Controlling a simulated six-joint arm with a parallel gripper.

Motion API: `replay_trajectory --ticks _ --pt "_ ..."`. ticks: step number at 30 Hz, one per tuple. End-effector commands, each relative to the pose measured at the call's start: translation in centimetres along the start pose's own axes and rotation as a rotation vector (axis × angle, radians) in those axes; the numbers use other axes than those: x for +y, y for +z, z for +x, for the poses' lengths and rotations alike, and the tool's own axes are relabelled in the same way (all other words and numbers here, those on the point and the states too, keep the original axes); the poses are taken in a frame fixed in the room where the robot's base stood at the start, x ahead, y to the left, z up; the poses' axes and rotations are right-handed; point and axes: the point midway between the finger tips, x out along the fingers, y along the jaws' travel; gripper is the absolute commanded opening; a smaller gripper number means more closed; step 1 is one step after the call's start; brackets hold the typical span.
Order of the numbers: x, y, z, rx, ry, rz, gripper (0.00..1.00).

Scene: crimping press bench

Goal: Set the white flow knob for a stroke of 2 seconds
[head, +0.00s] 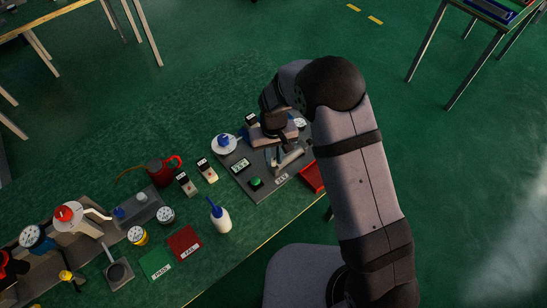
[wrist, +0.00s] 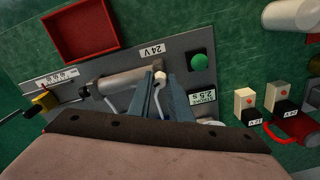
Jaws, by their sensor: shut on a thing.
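The white flow knob (wrist: 158,77) shows as a small white tip between the fingertips of my gripper (wrist: 157,88) in the wrist view. My gripper is shut on it, next to the grey cylinder (wrist: 124,86). The fingers hide most of the knob, so its setting mark cannot be seen. The small stroke display (wrist: 202,97) appears upside down and seems to read 2.5 s. In the head view the display (head: 240,165) is on the grey press plate, too small to read. My gripper (head: 271,156) is over that plate, partly hidden by my wrist.
A green button (wrist: 199,62) and a 24V label (wrist: 153,49) are near the knob. A red tray (wrist: 82,33) lies beside the plate. Two small switch blocks, a red can (head: 160,171) and a white bottle (head: 220,216) stand on the bench to the left.

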Motion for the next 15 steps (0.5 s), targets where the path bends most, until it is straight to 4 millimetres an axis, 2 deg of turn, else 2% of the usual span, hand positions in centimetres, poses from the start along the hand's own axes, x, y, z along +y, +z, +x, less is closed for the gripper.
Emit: replay_trajectory --ticks 6,7,9,15 --pt "-0.01 -0.06 -0.08 0.002 0.0 0.002 0.0" --pt "-0.01 -0.07 -0.08 0.002 0.0 0.002 0.25" --pt "-0.01 -0.06 -0.08 0.002 0.0 0.002 0.37" --pt "0.0 -0.04 -0.05 0.001 0.0 0.003 0.37"
